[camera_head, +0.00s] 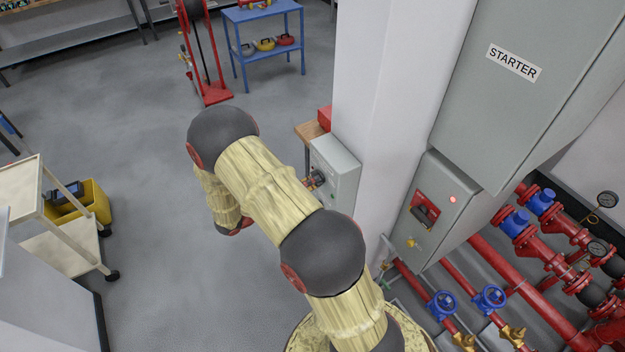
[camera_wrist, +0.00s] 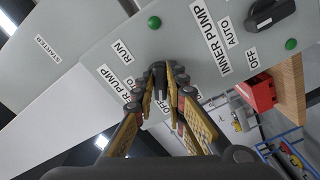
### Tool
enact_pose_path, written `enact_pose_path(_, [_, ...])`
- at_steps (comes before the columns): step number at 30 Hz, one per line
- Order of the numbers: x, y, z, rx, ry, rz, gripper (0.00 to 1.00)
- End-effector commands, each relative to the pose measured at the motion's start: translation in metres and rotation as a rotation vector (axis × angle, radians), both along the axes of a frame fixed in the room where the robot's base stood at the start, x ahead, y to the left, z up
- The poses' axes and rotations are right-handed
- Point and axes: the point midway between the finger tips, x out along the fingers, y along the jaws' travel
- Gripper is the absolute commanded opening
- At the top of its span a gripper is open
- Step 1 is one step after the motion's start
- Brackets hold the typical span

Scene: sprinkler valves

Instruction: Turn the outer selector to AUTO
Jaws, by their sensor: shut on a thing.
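The grey selector box (camera_head: 340,172) is on the side of the white pillar in the head view. In the wrist view its panel (camera_wrist: 185,35) appears tilted. My gripper (camera_wrist: 160,78) is shut on the outer selector (camera_wrist: 158,68), a dark knob mostly hidden between the fingers. A partly covered label ending in "R PUMP" (camera_wrist: 108,80) and a RUN label (camera_wrist: 122,52) are left of it; an OFF label (camera_wrist: 165,106) shows between the fingers. In the head view my gripper (camera_head: 312,182) is at the box face, partly hidden by my arm.
The black inner selector (camera_wrist: 272,14), with its AUTO and OFF labels, is to the right. Green lamps (camera_wrist: 154,22) sit on the panel. The pillar (camera_head: 375,90) and the starter cabinet (camera_head: 510,100) stand right of my arm. Open floor (camera_head: 130,100) lies left.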

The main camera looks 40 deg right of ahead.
Motion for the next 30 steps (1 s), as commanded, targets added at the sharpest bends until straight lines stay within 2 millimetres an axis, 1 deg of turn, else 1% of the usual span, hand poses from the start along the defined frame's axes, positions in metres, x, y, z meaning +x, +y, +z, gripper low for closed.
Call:
enact_pose_path(8, [0.0002,0.0000,-0.0016,-0.002,-0.011,0.001,0.00])
enact_pose_path(30, [-0.0001,0.0001,-0.0031,-0.047,-0.203,0.001,0.00])
